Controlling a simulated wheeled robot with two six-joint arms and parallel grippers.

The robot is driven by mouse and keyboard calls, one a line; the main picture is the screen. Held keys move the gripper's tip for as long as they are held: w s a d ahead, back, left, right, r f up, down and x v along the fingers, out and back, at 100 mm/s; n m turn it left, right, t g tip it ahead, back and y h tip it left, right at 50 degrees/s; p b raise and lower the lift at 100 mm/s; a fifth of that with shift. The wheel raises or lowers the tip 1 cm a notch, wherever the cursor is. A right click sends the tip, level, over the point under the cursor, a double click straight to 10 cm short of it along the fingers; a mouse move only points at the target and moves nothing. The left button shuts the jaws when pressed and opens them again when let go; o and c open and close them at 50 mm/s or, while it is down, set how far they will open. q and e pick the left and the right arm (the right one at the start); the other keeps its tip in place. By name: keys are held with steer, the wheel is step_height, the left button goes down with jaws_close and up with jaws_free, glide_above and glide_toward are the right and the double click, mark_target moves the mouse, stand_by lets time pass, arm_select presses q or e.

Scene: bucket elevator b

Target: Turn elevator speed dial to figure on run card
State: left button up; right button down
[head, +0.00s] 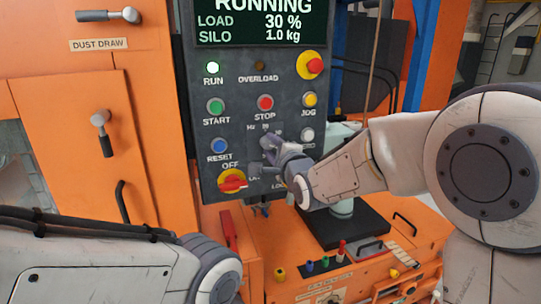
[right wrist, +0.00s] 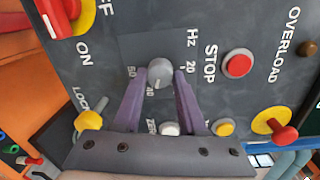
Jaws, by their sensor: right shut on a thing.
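My right gripper (right wrist: 163,76) is shut on the dial, one finger on each side. In the head view my right gripper (head: 267,151) reaches the panel from the right and mostly hides the dial. My left arm crosses the bottom left; its gripper is out of view. I cannot make out a run card.
The display (head: 262,22) reads RUNNING, LOAD 30 %, SILO 1.0 kg. Around the dial are the red stop button (head: 265,103), the blue reset button (head: 219,146), the red-and-yellow switch (head: 232,181) and the emergency stop (head: 312,65). The green run lamp (head: 213,67) is lit.

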steer(key=shift+m+b, duration=0.4)
steer(key=shift+m, duration=0.3)
steer(key=shift+c, duration=2.4)
jaws_free()
steer(key=b+v, duration=0.1)
steer(key=v, duration=0.9)
steer(key=shift+s+d+b, duration=0.2)
steer(key=shift+b, duration=0.1)
